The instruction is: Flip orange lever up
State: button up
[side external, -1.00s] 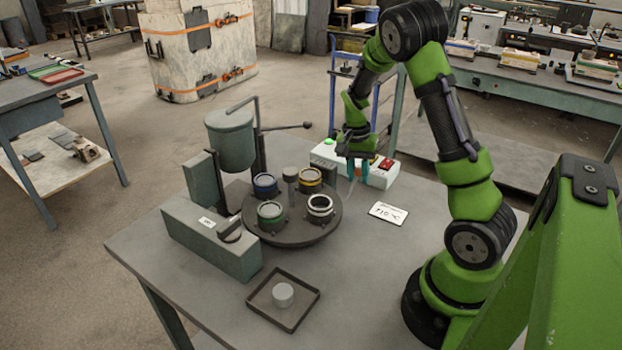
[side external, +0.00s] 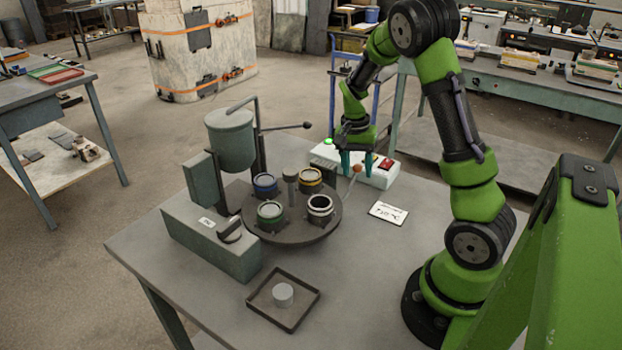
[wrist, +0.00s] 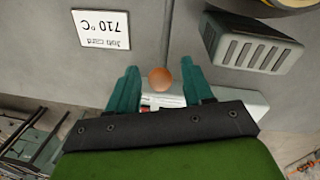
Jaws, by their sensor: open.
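The orange lever shows as a round orange knob (side external: 356,168) on a thin pale stalk, in front of a white control box (side external: 325,154). In the wrist view the knob (wrist: 160,79) sits in the gap between my teal fingers, apart from both as far as I can see. My gripper (side external: 358,174) is open and points down in front of the box; its open fingers also show in the wrist view (wrist: 160,67). The lever's lower end and its joint are too small to make out.
The box carries a lit green button (side external: 328,141) and a red switch (side external: 386,163). A job card (side external: 388,212) lies on the table nearby. To the left are a round turntable (side external: 318,234) with several ring-topped cups and a hanging grey ladle pot (side external: 231,142).

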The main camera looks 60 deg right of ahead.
notch_tip(320, 180, up, 16)
jog(key=w, duration=0.1)
jog(key=shift+w+a, duration=0.25)
jog(key=shift+w, duration=0.15)
jog(key=shift+d, duration=0.1)
jog(key=s+a+n+t, duration=0.3)
jog(key=a, duration=0.5)
jog(key=s+a+r+n+t+y, duration=0.1)
jog(key=s+a+n+t, duration=0.1)
jog(key=a, duration=0.6)
jog(key=s+a+n+t+y, duration=0.1)
jog(key=s+a+n+t, duration=0.2)
jog(key=a+n, duration=0.3)
jog(key=s+a, duration=0.1)
jog(key=a, duration=0.2)
jog(key=shift+r+t, duration=0.2)
jog(key=shift+t, duration=0.1)
jog(key=shift+s, duration=0.1)
